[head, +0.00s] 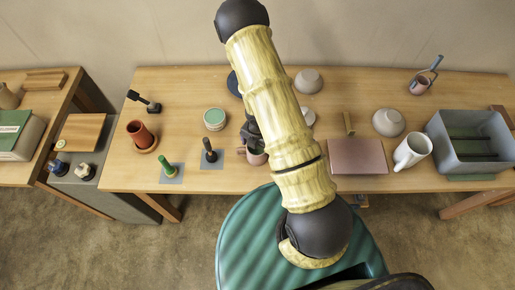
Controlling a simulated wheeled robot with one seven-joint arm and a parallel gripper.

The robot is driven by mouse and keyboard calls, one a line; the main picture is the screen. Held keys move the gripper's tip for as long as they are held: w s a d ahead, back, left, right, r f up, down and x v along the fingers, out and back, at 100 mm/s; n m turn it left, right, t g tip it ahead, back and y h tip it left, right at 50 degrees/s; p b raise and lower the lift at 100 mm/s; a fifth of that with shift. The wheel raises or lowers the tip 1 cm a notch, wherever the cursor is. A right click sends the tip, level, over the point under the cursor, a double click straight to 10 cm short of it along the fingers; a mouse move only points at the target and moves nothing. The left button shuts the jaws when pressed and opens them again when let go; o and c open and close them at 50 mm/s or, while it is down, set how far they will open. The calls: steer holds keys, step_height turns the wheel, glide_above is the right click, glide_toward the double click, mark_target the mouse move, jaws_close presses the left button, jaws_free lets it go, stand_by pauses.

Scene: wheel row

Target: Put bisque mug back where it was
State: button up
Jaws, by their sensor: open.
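A small pinkish mug (257,158), which looks like the bisque mug, stands near the front edge of the wooden table (350,95). Part of it is hidden by my arm and gripper. My gripper (251,142) is dark, points down and is right at this mug. Its jaws are open; the fingertips are mostly hidden, so I cannot tell whether they touch the mug. A larger white mug (411,151) lies tilted on the right side of the table.
A pink board (357,157) lies right of my gripper. A grey crate (470,139) stands at the far right. Bowls (388,122) stand behind. A green-topped pot (214,119), a dark-handled tool (209,151) and a terracotta cup (141,134) stand to the left.

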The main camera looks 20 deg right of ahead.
step_height(320, 180, up, 10)
steer(key=p, duration=0.2)
steer(key=shift+s+f, duration=0.1)
stand_by(0.5)
steer(key=s+r+m+t, duration=0.1)
steer(key=s+r+m, duration=0.3)
steer(key=r+m, duration=0.7)
steer(key=s+r+m+t, duration=0.1)
steer(key=s+r+m, duration=0.3)
steer(key=r+m, duration=0.7)
steer(key=m, duration=0.4)
steer(key=shift+a+r+t, duration=0.25)
steer(key=shift+t, duration=0.05)
